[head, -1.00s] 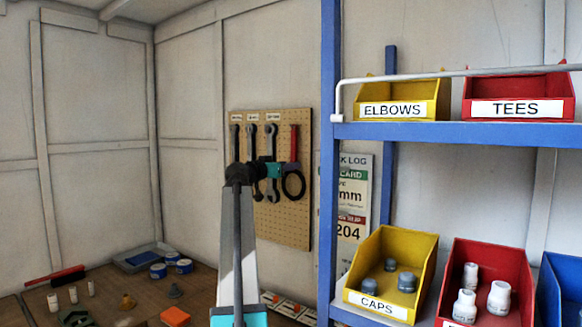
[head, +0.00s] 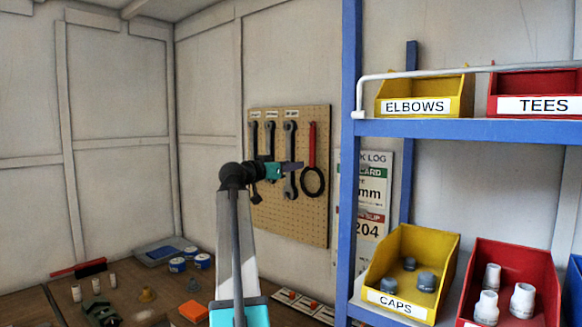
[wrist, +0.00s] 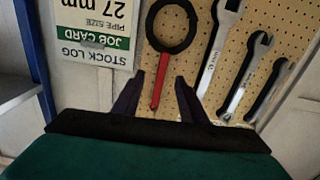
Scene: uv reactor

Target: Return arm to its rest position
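My arm rises in front of the pegboard in the head view, folded at a dark joint. My gripper (head: 296,166) points right there and overlaps the hanging tools in the picture. In the wrist view my gripper (wrist: 158,92) has its two dark fingers apart with nothing held between them. A red-handled strap wrench (wrist: 162,75) shows behind the gap, hanging on the pegboard (wrist: 205,45). I cannot tell the exact distance from fingers to board.
A blue shelf rack (head: 470,130) stands at right with an ELBOWS bin (head: 425,106), a TEES bin (head: 535,104) and a CAPS bin (head: 394,300). A job card (head: 372,200) hangs behind it. A wooden bench (head: 150,285) at lower left holds small parts.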

